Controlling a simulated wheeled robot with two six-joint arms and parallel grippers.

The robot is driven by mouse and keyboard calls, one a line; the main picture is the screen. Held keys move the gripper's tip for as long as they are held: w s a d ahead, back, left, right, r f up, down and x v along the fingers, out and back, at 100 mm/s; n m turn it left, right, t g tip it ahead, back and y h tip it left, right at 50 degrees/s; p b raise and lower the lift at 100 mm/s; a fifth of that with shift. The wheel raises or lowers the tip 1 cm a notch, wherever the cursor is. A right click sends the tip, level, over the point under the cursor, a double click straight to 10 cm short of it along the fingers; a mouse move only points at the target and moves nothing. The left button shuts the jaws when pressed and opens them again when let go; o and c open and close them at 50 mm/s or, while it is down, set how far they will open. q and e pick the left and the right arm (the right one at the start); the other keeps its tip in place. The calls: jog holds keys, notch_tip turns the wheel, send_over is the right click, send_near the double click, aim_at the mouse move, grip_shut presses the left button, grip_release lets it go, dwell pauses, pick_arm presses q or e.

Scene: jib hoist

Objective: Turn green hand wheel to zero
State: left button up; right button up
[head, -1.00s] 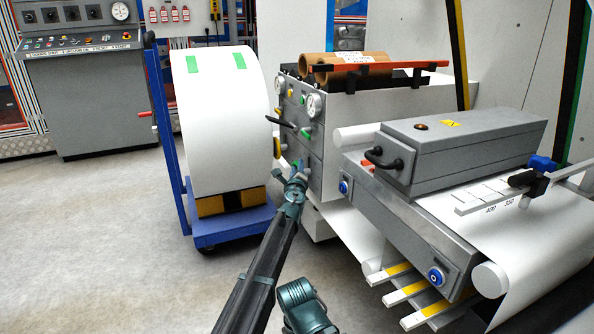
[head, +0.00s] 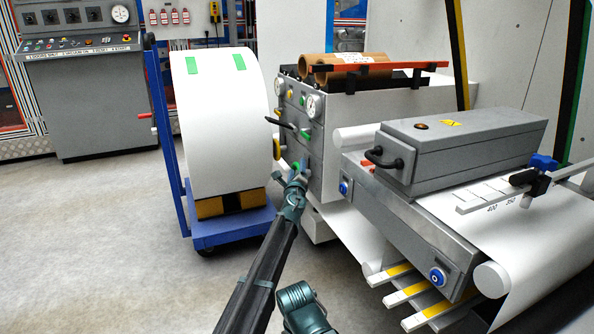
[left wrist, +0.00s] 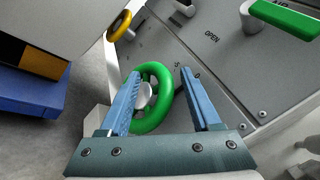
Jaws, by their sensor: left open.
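The green hand wheel (left wrist: 163,112) is mounted on the grey machine panel, with a pale hub at its centre. In the left wrist view my left gripper (left wrist: 157,74) is open, its two blue fingers on either side of the wheel's right part and hub. I cannot tell whether the fingers touch the rim. In the head view the left gripper (head: 298,172) is at the lower part of the panel and mostly covers the wheel. The scale marks by the wheel are partly hidden by a finger.
A yellow hand wheel (left wrist: 120,25) and a green lever (left wrist: 284,18) sit near on the same panel. A blue trolley (head: 232,226) with a large white roll (head: 222,120) stands just left of the machine. Grey floor in front at left is clear.

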pick_arm(q)
jog(key=shift+s, duration=0.1)
jog(key=s+a+f, duration=0.1)
jog(key=s, duration=1.2)
jog(key=shift+s+a+b, duration=0.25)
jog(key=shift+a+b, duration=0.15)
jog(key=shift+b, duration=0.05)
